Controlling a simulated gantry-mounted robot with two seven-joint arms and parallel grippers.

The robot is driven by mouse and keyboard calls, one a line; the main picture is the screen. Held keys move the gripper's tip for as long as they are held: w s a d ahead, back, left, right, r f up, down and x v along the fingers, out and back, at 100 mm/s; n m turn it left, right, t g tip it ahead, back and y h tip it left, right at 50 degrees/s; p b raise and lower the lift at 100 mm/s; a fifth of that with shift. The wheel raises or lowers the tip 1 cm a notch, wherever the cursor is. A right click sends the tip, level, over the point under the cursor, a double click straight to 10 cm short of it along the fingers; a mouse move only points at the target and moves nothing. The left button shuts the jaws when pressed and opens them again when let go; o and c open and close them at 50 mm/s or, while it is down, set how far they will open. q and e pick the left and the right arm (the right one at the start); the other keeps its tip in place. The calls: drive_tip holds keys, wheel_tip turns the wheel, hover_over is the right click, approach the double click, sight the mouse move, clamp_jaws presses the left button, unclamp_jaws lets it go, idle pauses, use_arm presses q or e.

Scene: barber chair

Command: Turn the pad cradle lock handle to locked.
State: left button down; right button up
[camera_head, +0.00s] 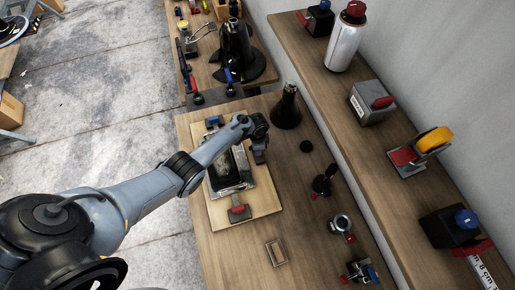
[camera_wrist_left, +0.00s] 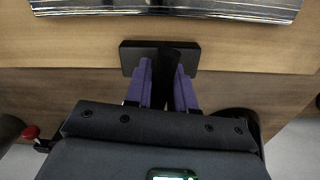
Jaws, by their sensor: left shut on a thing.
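The pad cradle shows in the head view as a light wooden board (camera_head: 262,203) with a dark, shiny rectangular pad (camera_head: 232,172) on it. My left gripper (camera_head: 259,146) is over the board's right edge. In the left wrist view, its purple fingers (camera_wrist_left: 164,72) are shut on an upright black handle (camera_wrist_left: 174,56). The handle rises from a dark rectangular base (camera_wrist_left: 132,58) on the wood beside the pad. Fingers and arm hide part of the handle, and I cannot read its lock position. My right gripper is not in view.
A red-topped clamp (camera_head: 238,212) and a blue-topped part (camera_head: 214,121) sit at the board's ends. A black cone (camera_head: 286,110) and several small fittings stand to the right. A wooden shelf (camera_head: 350,135) runs along the wall. The bench's front left is clear.

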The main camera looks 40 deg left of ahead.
use_arm(q)
drive_tip(key=shift+m, duration=0.3)
drive_tip(key=c, duration=1)
unclamp_jaws()
drive_tip(key=shift+r, duration=0.1)
wheel_tip(320, 180, up, 9)
drive_tip(key=p, duration=0.3)
drive_tip(key=shift+d+r, duration=0.1)
drive_tip(key=shift+r, duration=0.7)
